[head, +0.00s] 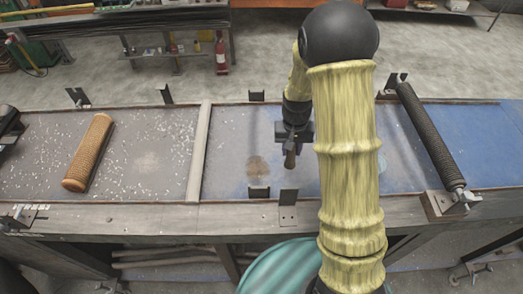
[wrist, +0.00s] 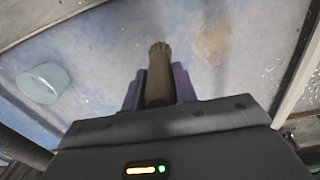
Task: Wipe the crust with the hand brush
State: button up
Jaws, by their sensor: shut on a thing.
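My gripper (head: 292,142) is shut on the hand brush (head: 290,160), a brown handle-like piece pointing down over the middle of the bench. In the wrist view the brush (wrist: 158,78) sits between the purple fingers, its bristled tip pointing away from me. The crust (head: 257,166) is a round brown patch on the blue-grey bench surface, just left of the brush. In the wrist view the crust (wrist: 213,43) lies right of the brush tip. The brush and crust appear apart; the height of the brush above the surface is hard to tell.
A tan mesh tube (head: 90,152) lies left of a wooden divider (head: 199,150) among white flakes. Upright brackets (head: 288,205) line the bench edges. A pale blue round object (wrist: 45,82) shows in the wrist view.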

jog(key=s+a+r+n+p, duration=0.1)
jog(key=a+n+p, duration=0.3)
jog(key=a+n, duration=0.5)
jog(key=shift+s+a+r+n+p, duration=0.15)
jog(key=shift+s+a+n+p, duration=0.25)
jog(key=shift+s, duration=0.25)
